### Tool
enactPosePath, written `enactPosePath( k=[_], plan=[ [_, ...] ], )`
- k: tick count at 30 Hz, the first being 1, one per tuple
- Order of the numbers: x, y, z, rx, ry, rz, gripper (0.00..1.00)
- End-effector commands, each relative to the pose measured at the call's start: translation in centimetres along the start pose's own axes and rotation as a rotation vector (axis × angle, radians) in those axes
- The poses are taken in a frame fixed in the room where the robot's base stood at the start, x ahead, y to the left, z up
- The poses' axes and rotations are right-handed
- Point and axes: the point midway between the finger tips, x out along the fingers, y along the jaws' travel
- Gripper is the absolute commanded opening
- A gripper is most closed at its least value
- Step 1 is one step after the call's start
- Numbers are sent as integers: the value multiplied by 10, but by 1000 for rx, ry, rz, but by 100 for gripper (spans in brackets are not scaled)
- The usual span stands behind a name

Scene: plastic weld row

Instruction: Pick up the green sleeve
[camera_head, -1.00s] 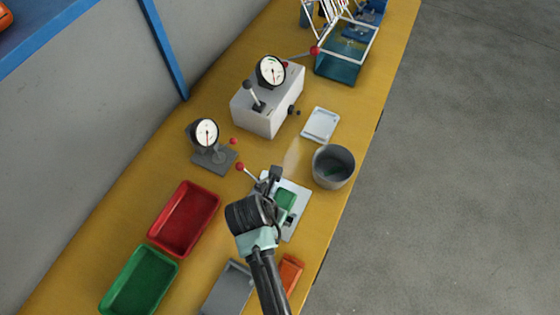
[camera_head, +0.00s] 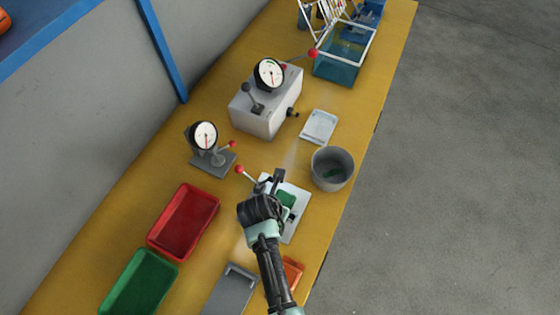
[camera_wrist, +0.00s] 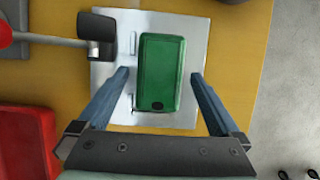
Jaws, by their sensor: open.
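The green sleeve (camera_wrist: 160,70) lies on a pale metal plate (camera_wrist: 125,52) in the wrist view, a rounded green block with a dark oval mark near its closer end. My gripper (camera_wrist: 160,80) is open, with one blue finger on each side of the sleeve and a gap to it on both sides. In the head view my gripper (camera_head: 275,185) hangs over the plate and hides part of it. Some of the green sleeve (camera_head: 286,198) shows just right of the gripper.
A lever with a red knob (camera_head: 239,169) and dark clamp (camera_wrist: 96,27) stands at the plate's left. A grey pot (camera_head: 333,168) is close on the right. Red (camera_head: 184,221) and green (camera_head: 140,283) trays lie left; an orange bin (camera_head: 293,271) and grey bin (camera_head: 231,290) are nearer.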

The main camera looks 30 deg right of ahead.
Motion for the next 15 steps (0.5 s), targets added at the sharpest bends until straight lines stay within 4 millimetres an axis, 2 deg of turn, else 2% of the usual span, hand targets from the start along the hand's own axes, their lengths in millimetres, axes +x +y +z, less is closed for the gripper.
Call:
enactPosePath(
  k=[1,2,13,14,15],
  plan=[
    [0,0,0,0,0,0,95],
    [0,0,0,0,0,0,89],
    [0,0,0,0,0,0,23],
    [0,0,0,0,0,0,18],
    [0,0,0,0,0,0,18]
  ],
)
